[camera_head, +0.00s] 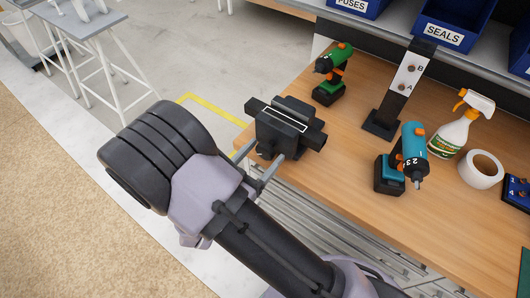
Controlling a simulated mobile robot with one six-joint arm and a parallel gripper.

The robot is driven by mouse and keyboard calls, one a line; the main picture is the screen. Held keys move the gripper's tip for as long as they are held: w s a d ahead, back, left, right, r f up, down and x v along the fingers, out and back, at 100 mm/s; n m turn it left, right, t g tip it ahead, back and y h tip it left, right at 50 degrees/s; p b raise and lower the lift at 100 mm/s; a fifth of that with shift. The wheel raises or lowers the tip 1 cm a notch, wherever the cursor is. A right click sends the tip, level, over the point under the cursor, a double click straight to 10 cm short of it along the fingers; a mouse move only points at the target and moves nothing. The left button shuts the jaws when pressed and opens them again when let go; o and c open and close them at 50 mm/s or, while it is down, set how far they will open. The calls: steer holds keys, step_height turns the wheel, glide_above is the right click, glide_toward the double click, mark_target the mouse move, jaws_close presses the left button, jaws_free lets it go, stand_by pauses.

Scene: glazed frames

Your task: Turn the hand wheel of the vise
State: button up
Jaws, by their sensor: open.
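The vise (285,126) is a dark block with a white outline on its top. It stands at the near left corner of the wooden workbench (345,175). My gripper (264,156) is open at the vise's near side, with its two grey fingers apart and pointing at it. The hand wheel cannot be made out clearly; a dark rounded part shows low on the vise between the fingertips. Whether the fingers touch it, I cannot tell.
A green drill (330,75), a black stand marked A and B (398,90), a teal drill (405,160), a spray bottle (457,130) and a white tape roll (481,170) stand on the bench. Blue bins (450,35) are behind. Floor at left is open, with a stool (80,25) farther back.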

steer(key=shift+w+d, duration=0.35)
steer(key=shift+w, duration=0.1)
steer(key=shift+c, duration=0.2)
steer(key=c, duration=1.3)
